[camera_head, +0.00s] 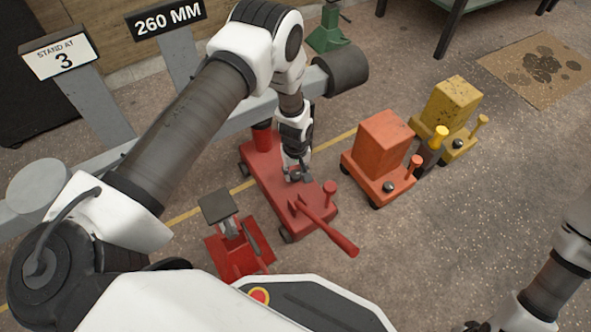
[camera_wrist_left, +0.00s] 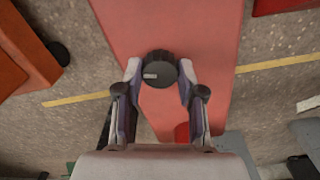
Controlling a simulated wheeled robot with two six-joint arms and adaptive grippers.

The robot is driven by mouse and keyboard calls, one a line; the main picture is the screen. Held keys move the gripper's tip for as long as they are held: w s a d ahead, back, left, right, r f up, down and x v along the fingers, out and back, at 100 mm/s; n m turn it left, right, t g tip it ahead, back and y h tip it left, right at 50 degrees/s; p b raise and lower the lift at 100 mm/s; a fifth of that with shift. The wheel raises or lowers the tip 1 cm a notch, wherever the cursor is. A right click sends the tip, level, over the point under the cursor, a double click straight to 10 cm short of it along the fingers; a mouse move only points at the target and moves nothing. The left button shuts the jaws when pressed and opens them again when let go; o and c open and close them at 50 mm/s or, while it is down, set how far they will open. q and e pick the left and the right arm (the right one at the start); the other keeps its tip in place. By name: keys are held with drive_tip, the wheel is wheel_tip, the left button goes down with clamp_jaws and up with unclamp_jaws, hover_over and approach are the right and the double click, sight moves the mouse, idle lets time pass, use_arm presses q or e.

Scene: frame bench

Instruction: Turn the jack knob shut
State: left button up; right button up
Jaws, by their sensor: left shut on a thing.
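The red floor jack (camera_head: 258,165) lies on the concrete floor in the middle of the head view. Its dark round jack knob (camera_wrist_left: 161,70), with a pale mark on its face, stands on the red top in the left wrist view. My left gripper (camera_head: 299,178) reaches down onto the jack. In the left wrist view, its two fingers (camera_wrist_left: 160,84) are shut on the knob, one at each side. In the head view the fingers largely hide the knob. My right gripper (camera_head: 476,326) is at the bottom edge, mostly cut off.
A red handle (camera_head: 328,229) sticks out from the jack's near end. An orange jack (camera_head: 383,150) and a yellow jack (camera_head: 452,108) stand to the right. A smaller red stand (camera_head: 237,250) is close in front.

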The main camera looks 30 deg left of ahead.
use_arm(q)
drive_tip(key=m+p, duration=0.2)
drive_tip(key=m, duration=0.1)
drive_tip(key=shift+r, duration=0.15)
drive_tip(key=m+p, duration=0.1)
drive_tip(key=m, duration=0.2)
drive_tip(key=shift+m, duration=0.3)
drive_tip(key=m+p, duration=0.1)
drive_tip(key=m, duration=0.2)
drive_tip(key=shift+m, duration=0.4)
drive_tip(key=shift+m+p, duration=0.45)
drive_tip(key=shift+m, duration=1.75)
drive_tip(key=shift+f, duration=0.2)
drive_tip(key=o, duration=1.1)
drive_tip(key=shift+o, duration=0.2)
drive_tip(key=shift+r, duration=0.15)
